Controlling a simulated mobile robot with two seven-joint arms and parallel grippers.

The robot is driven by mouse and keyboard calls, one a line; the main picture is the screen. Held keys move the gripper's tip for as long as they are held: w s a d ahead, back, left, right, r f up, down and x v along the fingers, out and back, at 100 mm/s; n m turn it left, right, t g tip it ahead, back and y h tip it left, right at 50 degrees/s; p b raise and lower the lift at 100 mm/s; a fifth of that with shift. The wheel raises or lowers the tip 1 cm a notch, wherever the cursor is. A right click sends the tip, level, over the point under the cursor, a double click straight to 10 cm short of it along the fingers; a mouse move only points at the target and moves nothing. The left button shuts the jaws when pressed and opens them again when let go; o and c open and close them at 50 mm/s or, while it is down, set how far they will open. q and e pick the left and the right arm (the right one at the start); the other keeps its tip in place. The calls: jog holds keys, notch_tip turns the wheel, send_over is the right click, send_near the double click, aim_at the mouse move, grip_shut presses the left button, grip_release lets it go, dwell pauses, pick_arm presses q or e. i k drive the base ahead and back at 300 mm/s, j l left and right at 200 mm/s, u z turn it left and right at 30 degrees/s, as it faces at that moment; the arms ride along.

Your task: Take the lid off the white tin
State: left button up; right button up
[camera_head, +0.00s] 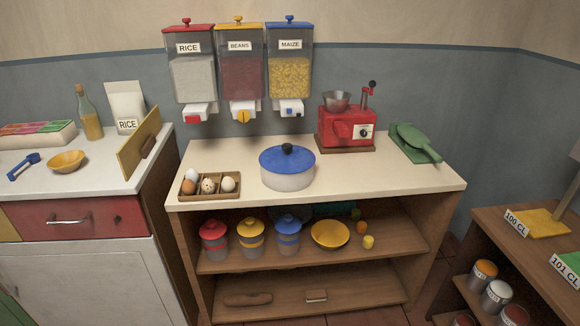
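Several metal tins stand on the lower shelf of the wooden unit at the right edge. One tin with a white top (497,291) stands between a tin with an orange-yellow top (484,271) and a tin with a dark red top (514,315). The white one looks covered, though it is small in view. A white round pot (288,179) with a blue lid (287,160) and black knob stands on the middle counter; the lid sits on it. Neither of my grippers is in view.
An egg tray (209,186), a red grinder (347,128) and a green scoop-like item (414,142) share the middle counter. Wall dispensers (240,65) hang above. Lidded jars (251,236) stand on the shelf below.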

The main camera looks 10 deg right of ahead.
aim_at(285, 158)
jog(key=i+l+u, duration=0.65)
jog(key=k, duration=0.1)
